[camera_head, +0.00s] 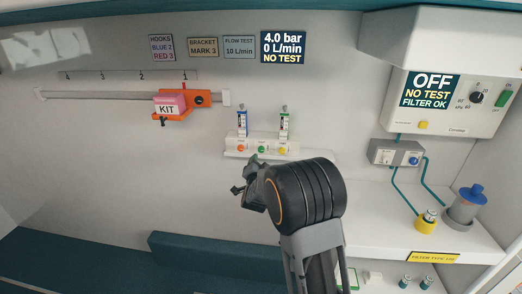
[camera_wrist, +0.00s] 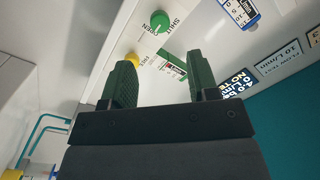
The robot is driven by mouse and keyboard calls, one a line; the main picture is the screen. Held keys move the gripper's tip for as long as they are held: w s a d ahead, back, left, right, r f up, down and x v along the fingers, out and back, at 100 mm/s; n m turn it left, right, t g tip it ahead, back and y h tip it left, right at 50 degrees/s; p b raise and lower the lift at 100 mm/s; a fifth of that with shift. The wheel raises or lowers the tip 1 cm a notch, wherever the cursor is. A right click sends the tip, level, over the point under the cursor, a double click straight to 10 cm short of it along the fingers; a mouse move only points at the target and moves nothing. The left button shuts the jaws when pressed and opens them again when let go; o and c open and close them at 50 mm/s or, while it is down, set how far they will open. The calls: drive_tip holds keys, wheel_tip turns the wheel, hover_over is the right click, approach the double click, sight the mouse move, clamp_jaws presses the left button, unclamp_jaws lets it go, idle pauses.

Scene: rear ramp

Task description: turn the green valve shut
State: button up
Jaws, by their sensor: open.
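The green valve (camera_head: 262,149) is a small round knob on a white wall block, between an orange knob (camera_head: 240,149) and a yellow knob (camera_head: 283,151). In the wrist view the green valve (camera_wrist: 160,20) shows near the top, with the words SHUT and OPEN printed beside it. My gripper (camera_head: 243,176) is below and slightly left of the valve in the head view. In the wrist view my gripper (camera_wrist: 160,74) has its green fingers spread, with nothing between them. The valve lies beyond the fingertips, apart from them.
Two flow gauges (camera_head: 284,123) stand above the knobs. A display (camera_head: 283,47) reads 4.0 bar, 0 L/min, NO TEST. An orange bracket with a pink KIT box (camera_head: 168,105) hangs on a rail to the left.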

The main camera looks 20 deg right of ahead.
sight(261, 150)
drive_tip(key=p+x, duration=0.2)
drive_tip(key=x, duration=0.6)
drive_tip(key=shift+w+d, duration=0.1)
drive_tip(key=shift+w, duration=0.15)
drive_tip(key=shift+c, duration=0.2)
drive_tip(key=c, duration=0.9)
